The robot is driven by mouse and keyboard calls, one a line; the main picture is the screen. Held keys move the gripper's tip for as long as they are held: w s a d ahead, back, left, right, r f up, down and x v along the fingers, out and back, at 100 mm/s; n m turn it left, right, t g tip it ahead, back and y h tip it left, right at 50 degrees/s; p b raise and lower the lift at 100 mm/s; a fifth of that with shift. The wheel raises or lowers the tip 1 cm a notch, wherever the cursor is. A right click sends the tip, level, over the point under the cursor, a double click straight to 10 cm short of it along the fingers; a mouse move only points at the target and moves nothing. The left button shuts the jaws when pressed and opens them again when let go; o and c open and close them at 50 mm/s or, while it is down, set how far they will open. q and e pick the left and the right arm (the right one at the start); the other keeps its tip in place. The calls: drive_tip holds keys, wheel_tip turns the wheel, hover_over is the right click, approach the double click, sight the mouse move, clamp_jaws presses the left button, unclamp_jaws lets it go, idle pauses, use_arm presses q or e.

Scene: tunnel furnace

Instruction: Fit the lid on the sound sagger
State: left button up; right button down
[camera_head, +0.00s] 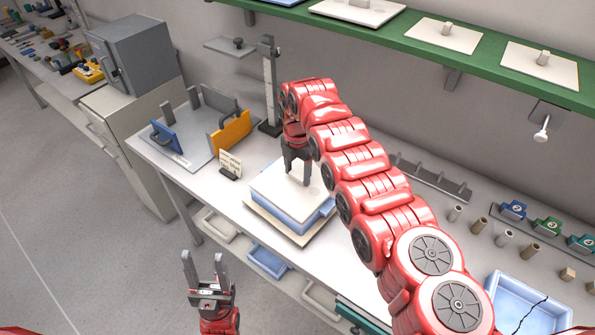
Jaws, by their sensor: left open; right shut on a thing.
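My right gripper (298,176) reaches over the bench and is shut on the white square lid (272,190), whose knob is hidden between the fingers. The lid is level and lies over the sound sagger (288,217), a light blue square box. Only the sagger's outer walls show below the lid. I cannot tell whether the lid rests fully on the rim. The sagger stands on a thin pale board (262,222). My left gripper (206,262) is open and empty, low in front of the bench. A cracked blue sagger (522,297) sits at the lower right.
A green shelf (480,72) above holds several white lids. A height gauge (268,85) stands behind the sagger. A fixture with blue and orange plates (230,133) and a small card (229,164) stand left. Small cylinders and coloured blocks (547,227) are at right.

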drive_tip(key=shift+f+b, duration=0.45)
drive_tip(key=shift+f, duration=0.05)
unclamp_jaws()
drive_tip(key=shift+r, duration=0.15)
drive_tip(key=shift+r, duration=0.3)
drive_tip(key=r+b, duration=0.1)
drive_tip(key=r, duration=0.6)
drive_tip(key=shift+a+r+b, duration=0.2)
drive_tip(key=shift+r+b, duration=0.2)
wheel_tip(320, 180, up, 9)
drive_tip(key=p, duration=0.8)
drive_tip(key=shift+d, duration=0.15)
drive_tip(key=shift+s+f, duration=0.1)
drive_tip(key=shift+f, duration=0.1)
